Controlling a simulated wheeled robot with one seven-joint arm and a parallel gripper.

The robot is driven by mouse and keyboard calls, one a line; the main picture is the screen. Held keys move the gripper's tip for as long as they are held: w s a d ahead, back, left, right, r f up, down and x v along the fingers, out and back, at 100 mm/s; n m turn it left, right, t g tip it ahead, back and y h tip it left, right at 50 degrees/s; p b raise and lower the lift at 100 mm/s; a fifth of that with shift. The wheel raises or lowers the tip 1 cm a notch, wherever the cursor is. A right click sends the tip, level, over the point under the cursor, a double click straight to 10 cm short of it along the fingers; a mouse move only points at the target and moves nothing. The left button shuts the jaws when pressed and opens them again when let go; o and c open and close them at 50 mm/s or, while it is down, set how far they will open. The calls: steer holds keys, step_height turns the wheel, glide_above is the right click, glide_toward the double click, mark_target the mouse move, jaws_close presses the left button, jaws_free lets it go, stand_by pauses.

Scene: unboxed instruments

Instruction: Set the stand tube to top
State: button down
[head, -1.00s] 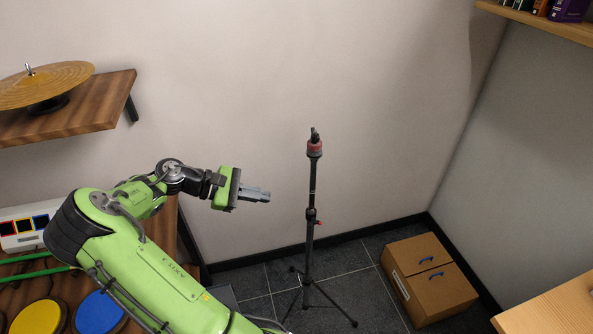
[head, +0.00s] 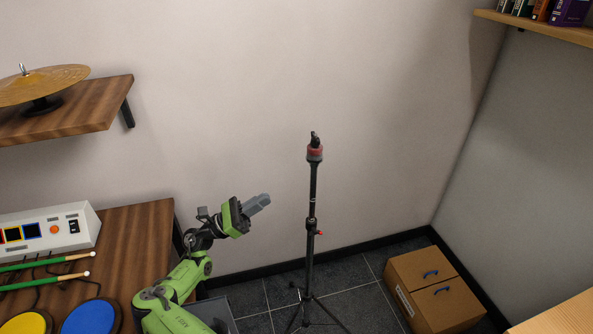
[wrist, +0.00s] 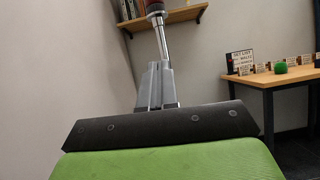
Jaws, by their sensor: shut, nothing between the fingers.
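The stand (head: 311,200) is a black tripod with an upright tube, standing on the floor in the middle of the head view. Its top carries a red and black fitting (head: 315,152), and a collar with a small red knob (head: 319,232) sits partway down the tube. My gripper (head: 262,201) is shut and empty, to the left of the tube and apart from it, at a height between the collar and the top fitting. In the wrist view, the shut fingers (wrist: 157,88) point toward the tube (wrist: 161,38), which shows just beyond their tips.
A wooden table (head: 140,235) with a control box (head: 50,228), drumsticks and round pads is at left. A cymbal shelf (head: 75,117) is above it. A cardboard box (head: 433,290) lies on the floor right of the stand. A wooden shelf (head: 545,27) is at upper right.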

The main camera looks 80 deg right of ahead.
steer(key=p, duration=0.2)
glide_toward(310, 161)
steer(key=s+d+f, duration=0.2)
steer(key=s+d, duration=0.1)
steer(key=r, duration=0.1)
steer(key=s+r, duration=0.1)
steer(key=d+r, duration=0.1)
steer(key=r, duration=0.1)
steer(key=shift+s, duration=0.25)
steer(key=shift+a+r, duration=0.1)
steer(key=shift+r, duration=0.05)
